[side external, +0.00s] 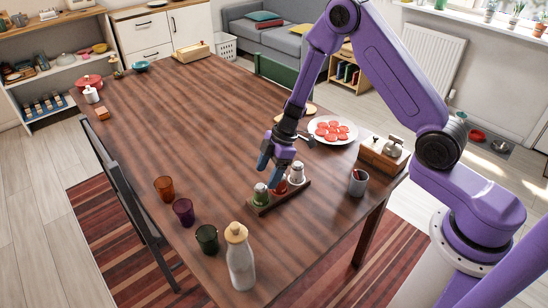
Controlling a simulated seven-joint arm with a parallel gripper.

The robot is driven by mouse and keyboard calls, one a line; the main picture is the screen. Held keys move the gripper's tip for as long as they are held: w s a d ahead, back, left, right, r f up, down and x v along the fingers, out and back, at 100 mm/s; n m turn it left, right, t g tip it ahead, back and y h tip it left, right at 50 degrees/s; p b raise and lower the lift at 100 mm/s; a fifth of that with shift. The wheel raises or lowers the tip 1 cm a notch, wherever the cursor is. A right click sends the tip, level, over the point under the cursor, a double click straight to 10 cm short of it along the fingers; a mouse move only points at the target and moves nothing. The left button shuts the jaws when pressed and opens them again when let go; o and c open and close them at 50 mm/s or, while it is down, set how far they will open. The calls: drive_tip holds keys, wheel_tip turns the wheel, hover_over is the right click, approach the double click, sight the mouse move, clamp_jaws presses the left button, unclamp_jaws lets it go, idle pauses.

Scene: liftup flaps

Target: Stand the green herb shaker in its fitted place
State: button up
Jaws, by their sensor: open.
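The green herb shaker (260,195), with a pale cap, stands upright at the near left end of a dark wooden rack (292,198). I cannot tell whether it is fully seated. A red shaker (281,187) is in the middle of the rack, and a white shaker (297,174) with a metallic top is at the far right end. My gripper (270,170), with blue fingertips, is open just above and behind the green shaker, beside the red one.
A plate of red slices (332,130) lies behind the rack. A wooden box (383,155) and a grey cup (358,183) stand to the right. Orange (164,190), purple (183,212) and green (206,240) cups and a bottle (240,262) stand at the front left. The table's middle is clear.

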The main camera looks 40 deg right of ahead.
drive_tip(key=shift+v, duration=2.45)
wheel_tip(320, 180, up, 13)
drive_tip(key=s+a+m+t+h, duration=0.2)
drive_tip(key=s+a+t+h, duration=0.1)
drive_tip(key=t, duration=0.2)
drive_tip(key=s+d+r+g, duration=0.1)
drive_tip(key=s+d+g, duration=0.1)
drive_tip(key=s, duration=1.2)
drive_tip(key=s+d+r+g+h, duration=0.1)
drive_tip(key=s+d+g, duration=0.2)
drive_tip(key=s, duration=1.2)
drive_tip(key=shift+d+r+g, duration=0.2)
drive_tip(key=shift+r+g, duration=0.05)
drive_tip(key=shift+g, duration=0.35)
